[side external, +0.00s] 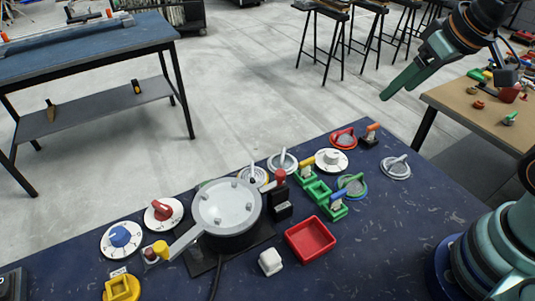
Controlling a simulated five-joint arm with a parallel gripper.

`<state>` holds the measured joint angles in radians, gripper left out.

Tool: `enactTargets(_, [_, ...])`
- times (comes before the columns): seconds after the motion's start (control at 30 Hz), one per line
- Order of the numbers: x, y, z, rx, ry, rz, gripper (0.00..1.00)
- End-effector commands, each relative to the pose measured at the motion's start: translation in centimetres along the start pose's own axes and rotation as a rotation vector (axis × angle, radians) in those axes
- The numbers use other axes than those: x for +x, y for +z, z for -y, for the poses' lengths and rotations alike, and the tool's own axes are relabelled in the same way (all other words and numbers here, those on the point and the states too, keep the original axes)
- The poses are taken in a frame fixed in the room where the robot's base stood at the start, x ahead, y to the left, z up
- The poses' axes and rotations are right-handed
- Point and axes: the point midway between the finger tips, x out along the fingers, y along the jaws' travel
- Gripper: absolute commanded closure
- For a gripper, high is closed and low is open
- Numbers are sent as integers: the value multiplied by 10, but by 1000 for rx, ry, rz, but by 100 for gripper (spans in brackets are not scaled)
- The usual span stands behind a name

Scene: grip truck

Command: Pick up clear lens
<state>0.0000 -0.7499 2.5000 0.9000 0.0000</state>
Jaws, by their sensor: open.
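My gripper (398,90) is at the upper right, high above the table and well apart from everything on it. Its green jaws point down and left, open, with nothing between them. Several round discs with raised handles lie on the dark blue table. A grey-white one (396,168) lies alone at the right, and another pale one (282,162) lies near the middle. I cannot tell for sure which of the pale discs is the clear lens.
A silver round plate (228,207) with a handle stands left of a red tray (310,239) and white block (270,262). Green holders (318,190) stand among the discs. White dials (121,240) are at left. A wooden side table (470,105) is at right.

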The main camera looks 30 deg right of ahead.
Motion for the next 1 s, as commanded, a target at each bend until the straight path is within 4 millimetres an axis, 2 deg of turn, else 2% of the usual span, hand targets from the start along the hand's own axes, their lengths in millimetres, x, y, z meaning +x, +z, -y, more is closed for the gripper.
enactTargets(0.3, [0,0,0,0,0,0,26])
enactTargets(0.4, [0,0,0,0,0,0,0])
enactTargets(0.73, [1,-6,3,-27,-5,17,0])
enactTargets(0.87, [7,-22,12,-103,-19,65,0])
enactTargets(1.0, [22,-45,27,-225,-43,133,0])
